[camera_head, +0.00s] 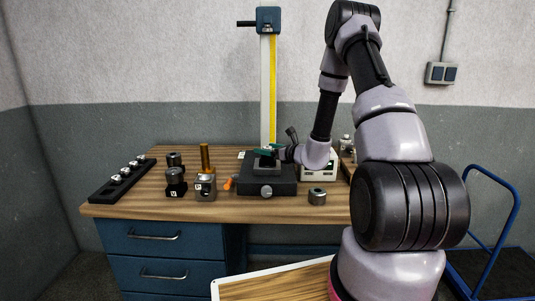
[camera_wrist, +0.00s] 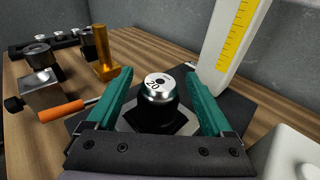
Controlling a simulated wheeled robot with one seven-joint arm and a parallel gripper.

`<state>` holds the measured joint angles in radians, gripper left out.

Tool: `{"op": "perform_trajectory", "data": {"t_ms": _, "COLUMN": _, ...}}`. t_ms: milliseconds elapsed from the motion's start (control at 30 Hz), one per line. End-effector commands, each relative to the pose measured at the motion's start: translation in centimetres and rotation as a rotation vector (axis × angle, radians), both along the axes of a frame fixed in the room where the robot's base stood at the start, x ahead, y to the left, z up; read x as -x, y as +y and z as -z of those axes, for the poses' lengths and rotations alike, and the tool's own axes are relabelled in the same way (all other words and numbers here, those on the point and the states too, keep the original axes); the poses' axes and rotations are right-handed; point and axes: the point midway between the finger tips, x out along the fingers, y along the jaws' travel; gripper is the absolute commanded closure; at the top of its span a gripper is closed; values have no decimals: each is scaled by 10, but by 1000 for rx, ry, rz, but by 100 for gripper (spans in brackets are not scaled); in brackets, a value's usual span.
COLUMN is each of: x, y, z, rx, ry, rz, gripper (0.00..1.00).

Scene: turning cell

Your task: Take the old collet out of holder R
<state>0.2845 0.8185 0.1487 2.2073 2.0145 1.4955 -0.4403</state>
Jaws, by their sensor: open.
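A silver round piece marked 20 (camera_wrist: 158,86), which looks like the collet, sits upright in a dark holder (camera_wrist: 155,113) on a pale, angular seat. I cannot read a letter R on this holder. My gripper (camera_wrist: 160,76) is open, with one green finger on each side of the piece; I cannot tell whether either finger touches it. In the head view my gripper (camera_head: 268,153) is low over the black base (camera_head: 253,188) of the upright yellow scale, and the holder is hidden there.
A metal ring (camera_head: 317,197) and a white box (camera_head: 322,172) are on the right. The front bench edge is mostly clear.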

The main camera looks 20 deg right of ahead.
Motion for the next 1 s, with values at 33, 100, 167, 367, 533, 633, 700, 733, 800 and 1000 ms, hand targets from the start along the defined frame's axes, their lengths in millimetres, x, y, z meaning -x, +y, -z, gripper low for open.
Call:
{"op": "perform_trajectory", "data": {"t_ms": 33, "x": 0, "y": 0, "z": 0, "rx": 0, "ry": 0, "rz": 0, "gripper": 15}}
{"op": "perform_trajectory", "data": {"t_ms": 100, "x": 0, "y": 0, "z": 0, "rx": 0, "ry": 0, "rz": 0, "gripper": 15}}
{"op": "perform_trajectory", "data": {"t_ms": 167, "x": 0, "y": 0, "z": 0, "rx": 0, "ry": 0, "rz": 0, "gripper": 19}}
{"op": "perform_trajectory", "data": {"t_ms": 367, "x": 0, "y": 0, "z": 0, "rx": 0, "ry": 0, "rz": 0, "gripper": 95}}
{"op": "perform_trajectory", "data": {"t_ms": 533, "x": 0, "y": 0, "z": 0, "rx": 1, "ry": 0, "rz": 0, "gripper": 100}}
{"op": "perform_trajectory", "data": {"t_ms": 633, "x": 0, "y": 0, "z": -1, "rx": 1, "ry": 0, "rz": 0, "gripper": 100}}
{"op": "perform_trajectory", "data": {"t_ms": 700, "x": 0, "y": 0, "z": -2, "rx": 0, "ry": -1, "rz": 0, "gripper": 100}}
{"op": "perform_trajectory", "data": {"t_ms": 733, "x": 0, "y": 0, "z": -4, "rx": 0, "ry": -1, "rz": 0, "gripper": 100}}
{"op": "perform_trajectory", "data": {"t_ms": 800, "x": 0, "y": 0, "z": -9, "rx": 2, "ry": -3, "rz": 0, "gripper": 100}}
{"op": "perform_trajectory", "data": {"t_ms": 1000, "x": 0, "y": 0, "z": -36, "rx": 2, "ry": -5, "rz": -1, "gripper": 100}}
